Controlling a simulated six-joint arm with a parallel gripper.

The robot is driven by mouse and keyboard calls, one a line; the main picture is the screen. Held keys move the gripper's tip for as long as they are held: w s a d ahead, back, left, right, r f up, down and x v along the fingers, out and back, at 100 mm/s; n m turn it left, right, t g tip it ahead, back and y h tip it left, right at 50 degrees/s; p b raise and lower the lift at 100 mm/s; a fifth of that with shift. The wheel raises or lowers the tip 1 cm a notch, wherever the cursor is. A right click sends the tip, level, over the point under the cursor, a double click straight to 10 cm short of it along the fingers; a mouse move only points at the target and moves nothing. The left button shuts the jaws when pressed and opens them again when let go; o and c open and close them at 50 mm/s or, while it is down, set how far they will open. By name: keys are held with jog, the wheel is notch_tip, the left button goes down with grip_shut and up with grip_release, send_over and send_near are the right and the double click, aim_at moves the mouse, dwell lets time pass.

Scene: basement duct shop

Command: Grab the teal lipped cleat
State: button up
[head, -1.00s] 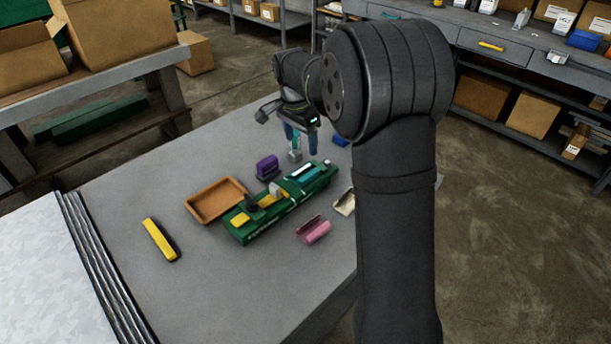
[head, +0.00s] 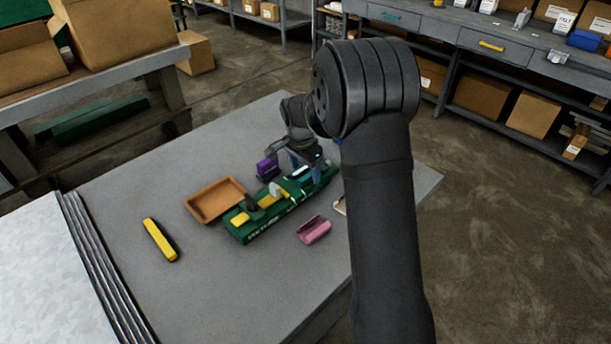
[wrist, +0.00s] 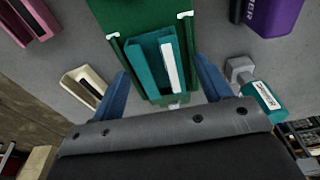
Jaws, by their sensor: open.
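The teal lipped cleat (wrist: 152,70) is a channel-shaped piece with a white label strip. It lies at one end of the long green rack (wrist: 107,12). The cleat is mostly covered by my gripper in the head view, where a bit of teal (head: 305,181) shows. My gripper (head: 305,167) is open above that end of the rack. In the wrist view its blue fingers stand on either side of the cleat, with gaps; whether they reach down to its level, I cannot tell.
A second teal item with a label (wrist: 263,98) and a grey block (wrist: 239,69) are close beside the right finger. A purple piece (head: 267,168), cream piece (wrist: 88,88), pink piece (head: 313,230), yellow bar (head: 160,240) and brown tray (head: 201,218) surround the rack.

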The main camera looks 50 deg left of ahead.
jog(key=c, duration=1)
jog(key=shift+c, duration=0.4)
jog(key=shift+r, duration=0.15)
